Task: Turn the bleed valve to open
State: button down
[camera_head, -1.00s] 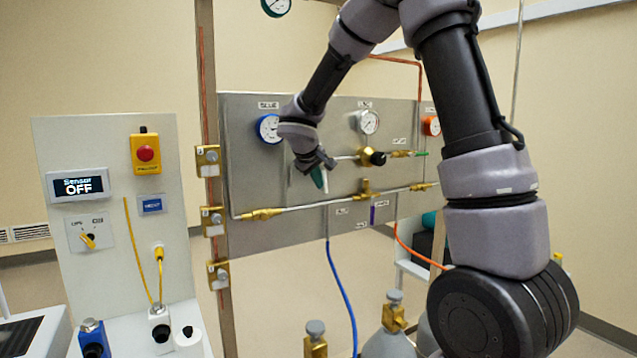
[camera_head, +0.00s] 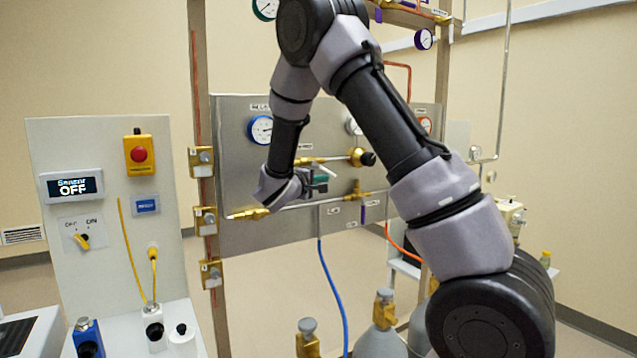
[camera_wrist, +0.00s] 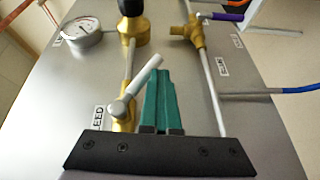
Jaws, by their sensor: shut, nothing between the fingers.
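The bleed valve (camera_wrist: 122,112) is a brass fitting on a pipe, beside a partly hidden label reading "EED" in the wrist view. Its grey lever (camera_wrist: 138,87) slants diagonally across from the pipe line. My gripper (camera_wrist: 160,76) is shut and empty, its teal fingers together just right of the lever. The lever's free end is close to the fingertips; I cannot tell whether they touch. In the head view my gripper (camera_head: 322,177) is in front of the panel, pointing right, below the brass valve body (camera_head: 304,161). The gripper partly hides the lever there.
A brass regulator with a black knob (camera_head: 367,158) and a white gauge (camera_wrist: 82,30) are close by. A lower pipe carries a brass tee (camera_wrist: 187,33) with a purple handle (camera_wrist: 228,16). A blue hose (camera_head: 334,285) hangs below the panel (camera_head: 236,180). The sensor display (camera_head: 73,187) reads OFF.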

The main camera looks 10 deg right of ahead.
jog(key=shift+w+d+r, duration=0.3)
jog(key=shift+d+r, duration=0.5)
jog(key=shift+d, duration=0.15)
jog(key=shift+d+r, duration=0.1)
jog(key=shift+r, duration=0.05)
dwell(0.6)
